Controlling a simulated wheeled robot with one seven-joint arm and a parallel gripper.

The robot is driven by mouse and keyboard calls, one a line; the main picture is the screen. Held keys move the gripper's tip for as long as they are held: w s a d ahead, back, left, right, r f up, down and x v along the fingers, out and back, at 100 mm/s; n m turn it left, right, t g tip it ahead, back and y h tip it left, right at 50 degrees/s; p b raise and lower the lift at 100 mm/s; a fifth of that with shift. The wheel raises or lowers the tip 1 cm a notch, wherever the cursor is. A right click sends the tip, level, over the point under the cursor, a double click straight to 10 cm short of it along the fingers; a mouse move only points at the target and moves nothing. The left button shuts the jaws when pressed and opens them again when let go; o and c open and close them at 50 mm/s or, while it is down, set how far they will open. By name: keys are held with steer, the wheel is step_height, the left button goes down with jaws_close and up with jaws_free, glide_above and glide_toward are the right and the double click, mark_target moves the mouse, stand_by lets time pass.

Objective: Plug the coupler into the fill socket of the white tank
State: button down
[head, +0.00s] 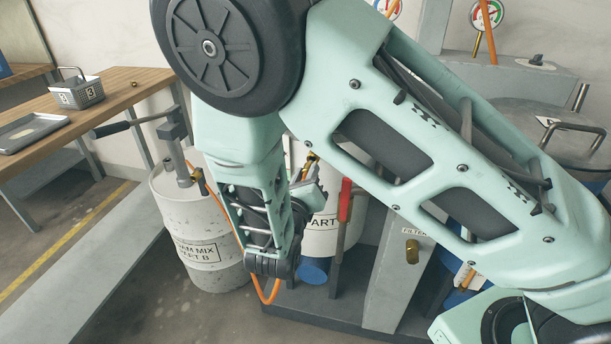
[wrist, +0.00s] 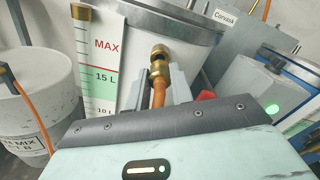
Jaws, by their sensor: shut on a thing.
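My gripper (wrist: 164,88) is shut on the brass coupler (wrist: 160,68), whose orange hose (wrist: 158,97) runs down between the fingers. The coupler points up in front of a white tank (wrist: 190,55) with a level gauge (wrist: 102,60) marked MAX and 15 L. I cannot tell whether the upper brass piece is part of the coupler or the fill socket, nor whether they touch. In the head view my gripper (head: 308,192) is partly hidden by my arm. A white vessel (head: 322,238) labelled PART stands behind it, mostly covered.
A white drum (head: 200,225) marked PART B stands at left with a pump on top. A red-handled lever (head: 344,202) stands close right of my gripper. A grey stand (head: 385,290) carries a brass fitting (head: 411,251). A wooden bench (head: 110,88) is at far left.

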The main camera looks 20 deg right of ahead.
steer(key=shift+p+x, duration=0.3)
steer(key=shift+x, duration=1)
steer(key=c, duration=1.1)
jaws_free()
steer(key=shift+c, duration=0.2)
steer(key=v, duration=1.7)
steer(key=shift+s+b, duration=0.15)
steer(key=shift+b, duration=0.2)
steer(key=shift+a, duration=0.1)
